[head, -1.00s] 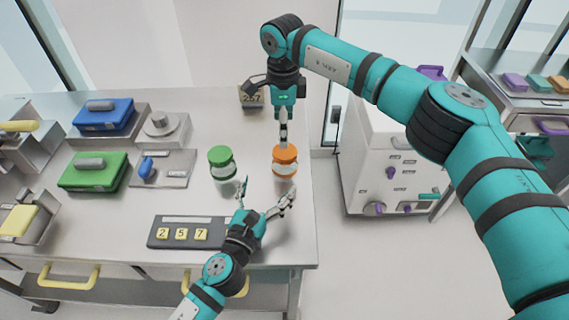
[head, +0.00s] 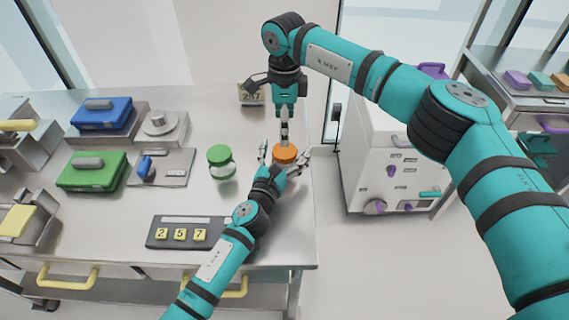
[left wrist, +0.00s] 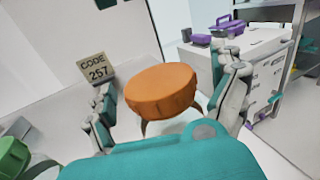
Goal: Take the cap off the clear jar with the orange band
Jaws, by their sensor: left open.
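The orange-capped jar (head: 285,153) stands near the right edge of the table, its body mostly hidden now by my left gripper. Its orange cap (left wrist: 162,90) is on and shows between the fingers in the left wrist view. My left gripper (head: 284,160) is open, with one finger on each side of the jar, apart from the cap as far as I can see. My right gripper (head: 284,132) points down just behind the orange cap in the head view; its fingers show edge-on, so I cannot tell whether they are open or touching anything.
A green-capped jar (head: 220,162) stands just left, also at the edge of the left wrist view (left wrist: 12,158). A code sign (left wrist: 96,70) reading 257 stands behind. A code panel (head: 185,233) lies in front. Blue (head: 103,114) and green (head: 92,171) boxes are further left.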

